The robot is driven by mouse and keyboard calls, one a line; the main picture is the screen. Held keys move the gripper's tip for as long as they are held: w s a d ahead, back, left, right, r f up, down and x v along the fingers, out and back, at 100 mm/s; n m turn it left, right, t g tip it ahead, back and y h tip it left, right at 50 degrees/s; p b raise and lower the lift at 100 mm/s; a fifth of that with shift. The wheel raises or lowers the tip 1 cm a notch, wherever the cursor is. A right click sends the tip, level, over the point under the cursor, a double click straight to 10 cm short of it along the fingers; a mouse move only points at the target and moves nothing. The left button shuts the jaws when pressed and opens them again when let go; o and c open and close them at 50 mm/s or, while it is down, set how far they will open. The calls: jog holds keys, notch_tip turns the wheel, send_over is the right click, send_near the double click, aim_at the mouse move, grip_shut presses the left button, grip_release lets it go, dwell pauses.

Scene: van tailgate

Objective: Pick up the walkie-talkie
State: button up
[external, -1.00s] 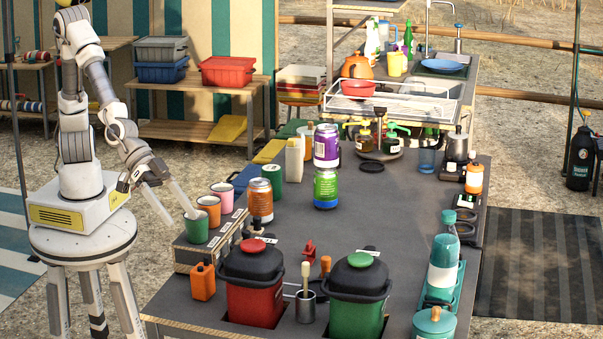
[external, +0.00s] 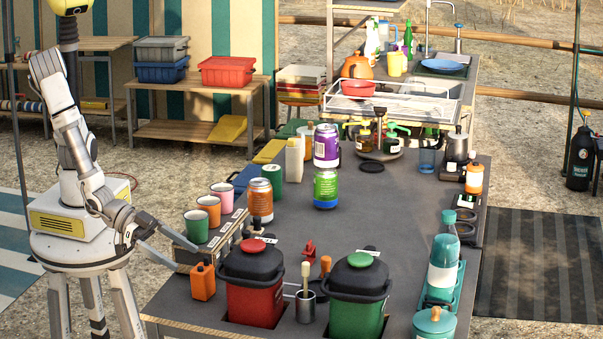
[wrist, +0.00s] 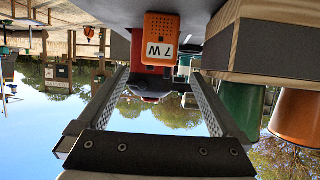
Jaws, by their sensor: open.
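The walkie-talkie (external: 203,282) is a small orange box with a dark stub on top. In the external view it stands upright at the table's near left corner, beside the red canister. In the wrist view the walkie-talkie (wrist: 161,38) hangs upside down, with a speaker grille and a white label, just beyond the fingertips and between their lines. My gripper (external: 183,257) is open and empty, up and left of it. In the wrist view the open gripper (wrist: 158,73) shows both fingers apart, with nothing between them.
A red canister (external: 254,300) with a black lid stands close to the right of the walkie-talkie. A wooden-edged rack and a green cup (external: 196,227) are just behind, with more cups beyond. The cup also shows at right in the wrist view (wrist: 241,104).

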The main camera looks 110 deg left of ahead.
aim_at(196, 266)
jog(key=x, duration=0.4)
jog(key=shift+w+f+b, duration=0.2)
jog(key=shift+w+b, duration=0.15)
jog(key=shift+b+x, duration=0.65)
jog(key=shift+x, duration=2)
jog(key=shift+s+d+f, duration=0.1)
jog(key=shift+d, duration=0.05)
grip_shut()
